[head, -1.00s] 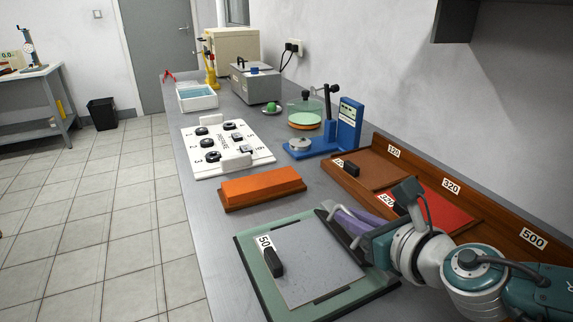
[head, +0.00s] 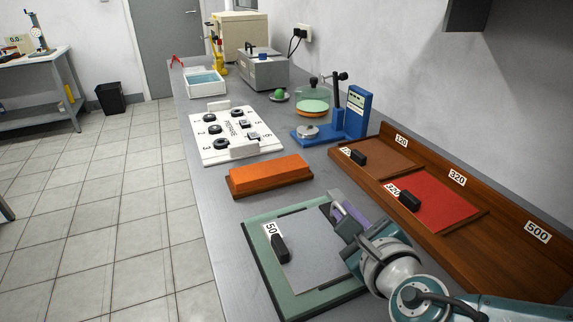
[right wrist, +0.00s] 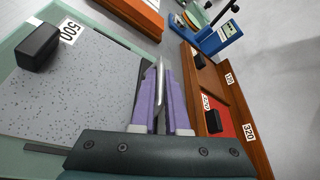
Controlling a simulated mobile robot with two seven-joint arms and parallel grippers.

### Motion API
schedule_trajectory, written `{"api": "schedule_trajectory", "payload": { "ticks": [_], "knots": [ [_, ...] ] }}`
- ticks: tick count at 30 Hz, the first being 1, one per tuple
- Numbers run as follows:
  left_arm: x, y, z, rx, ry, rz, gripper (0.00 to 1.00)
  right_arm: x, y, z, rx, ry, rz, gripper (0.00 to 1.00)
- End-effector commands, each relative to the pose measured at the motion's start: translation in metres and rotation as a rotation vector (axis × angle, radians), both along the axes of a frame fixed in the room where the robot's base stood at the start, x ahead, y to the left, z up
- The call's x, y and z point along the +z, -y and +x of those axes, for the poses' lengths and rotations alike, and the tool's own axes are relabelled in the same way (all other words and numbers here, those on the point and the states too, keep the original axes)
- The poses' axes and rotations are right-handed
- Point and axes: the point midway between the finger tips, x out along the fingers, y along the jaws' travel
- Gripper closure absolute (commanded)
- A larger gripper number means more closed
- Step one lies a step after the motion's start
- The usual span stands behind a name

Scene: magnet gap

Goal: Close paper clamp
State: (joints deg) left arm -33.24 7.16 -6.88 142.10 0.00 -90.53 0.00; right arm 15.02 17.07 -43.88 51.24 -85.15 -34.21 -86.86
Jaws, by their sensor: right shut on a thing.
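A green board (head: 262,268) carries a speckled grey sheet (head: 318,255) with a 500 label and a black block at its left edge. In the right wrist view, the sheet (right wrist: 80,100) fills the left side. My right gripper (head: 347,212) is at the board's right side. In the right wrist view, its purple fingers (right wrist: 161,103) are shut on a thin grey metal bar (right wrist: 160,75), which I take for the paper clamp's bar. The fingers and wrist hide much of the bar, so whether it touches the sheet cannot be told. My left gripper is out of view.
A wooden rack (head: 490,232) with brown and red sheets (head: 437,193) and black blocks stands along the wall, right of my gripper. An orange block (head: 268,176) lies beyond the board. A white switch panel (head: 233,130) and blue stand (head: 352,118) are farther back.

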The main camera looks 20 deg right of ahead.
Motion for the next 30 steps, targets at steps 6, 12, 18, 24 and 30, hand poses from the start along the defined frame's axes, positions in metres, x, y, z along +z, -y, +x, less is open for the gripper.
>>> {"api": "schedule_trajectory", "payload": {
  "ticks": [6, 12, 18, 24, 30],
  "knots": [
    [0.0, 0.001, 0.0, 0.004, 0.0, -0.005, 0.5, 0.001, 0.001, 0.001, -0.002, 0.004, -0.004, 1.0],
    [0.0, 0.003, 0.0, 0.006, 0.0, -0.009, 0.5, 0.001, 0.001, 0.001, -0.002, 0.004, -0.003, 0.82],
    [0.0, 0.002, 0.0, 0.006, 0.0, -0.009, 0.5, 0.001, 0.0, 0.001, -0.001, 0.002, -0.003, 0.6],
    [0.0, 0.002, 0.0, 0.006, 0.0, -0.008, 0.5, 0.0, 0.0, 0.0, -0.001, 0.002, -0.002, 0.58],
    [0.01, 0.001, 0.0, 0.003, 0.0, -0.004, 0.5, 0.006, -0.001, -0.012, 0.001, -0.002, -0.002, 0.58]
  ]
}}
